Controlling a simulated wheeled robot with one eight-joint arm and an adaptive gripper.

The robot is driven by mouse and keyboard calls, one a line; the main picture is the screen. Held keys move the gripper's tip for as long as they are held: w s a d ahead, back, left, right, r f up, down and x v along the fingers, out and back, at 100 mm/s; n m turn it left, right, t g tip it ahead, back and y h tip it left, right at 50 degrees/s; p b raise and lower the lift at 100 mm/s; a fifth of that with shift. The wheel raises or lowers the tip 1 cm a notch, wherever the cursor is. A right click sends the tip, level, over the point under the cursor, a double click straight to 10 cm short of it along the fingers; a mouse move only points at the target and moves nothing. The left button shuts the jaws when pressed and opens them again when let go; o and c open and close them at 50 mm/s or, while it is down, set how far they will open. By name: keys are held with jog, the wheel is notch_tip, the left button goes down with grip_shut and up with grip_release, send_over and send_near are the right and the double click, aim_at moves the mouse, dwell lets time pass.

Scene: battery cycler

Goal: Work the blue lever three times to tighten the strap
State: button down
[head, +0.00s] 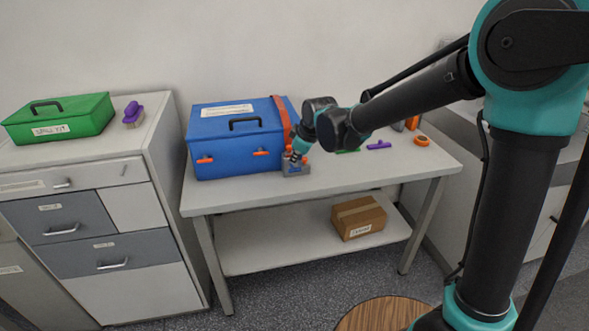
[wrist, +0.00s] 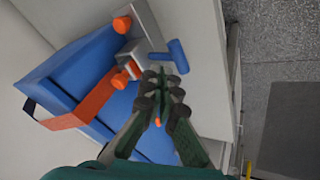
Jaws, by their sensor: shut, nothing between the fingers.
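A blue case (head: 235,145) stands on a table, with an orange strap (head: 281,118) running over its right end. The strap (wrist: 85,108) also shows in the wrist view. A grey ratchet block (head: 296,169) sits at the case's front right corner. In the wrist view a blue lever (wrist: 177,56) with a crosswise handle sticks out from this grey block (wrist: 131,53). My gripper (wrist: 161,82) is shut and empty, its fingertips close beside the lever; contact cannot be told. In the head view my gripper (head: 296,155) is over the block and hides most of the lever.
Purple, green and orange items, including an orange ring (head: 421,141), lie on the table (head: 330,175) to the right. A cardboard box (head: 358,217) sits on the lower shelf. A drawer cabinet (head: 150,215) with a green case (head: 60,118) stands left. A round wooden top (head: 380,315) is in front.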

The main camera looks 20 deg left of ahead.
aim_at(295, 169)
jog(key=shift+f, duration=0.15)
dwell(0.7)
jog(key=shift+s+f, duration=0.1)
jog(key=shift+f, duration=0.15)
jog(key=shift+s+d+f, duration=0.15)
jog(key=shift+f, duration=0.5)
jog(key=shift+s+d+f, duration=0.1)
jog(key=shift+s+f, duration=0.05)
jog(key=shift+f, duration=0.5)
dwell(1.5)
jog(key=shift+r, duration=0.2)
jog(key=shift+w+a+r, duration=0.15)
jog(key=shift+w+r, duration=0.05)
jog(key=shift+r, duration=0.6)
jog(key=shift+w+a+r, duration=0.1)
jog(key=shift+w+r, duration=0.1)
jog(key=shift+r, duration=0.55)
jog(key=shift+r, duration=0.1)
jog(key=shift+w+a+r, duration=0.1)
jog(key=shift+w+r, duration=0.1)
jog(key=shift+r, duration=0.55)
jog(key=shift+w+a+r, duration=0.1)
jog(key=shift+w+r, duration=0.05)
jog(key=shift+r, duration=0.65)
jog(key=shift+w+a+r, duration=0.1)
jog(key=shift+w+r, duration=0.1)
jog(key=shift+r, duration=0.55)
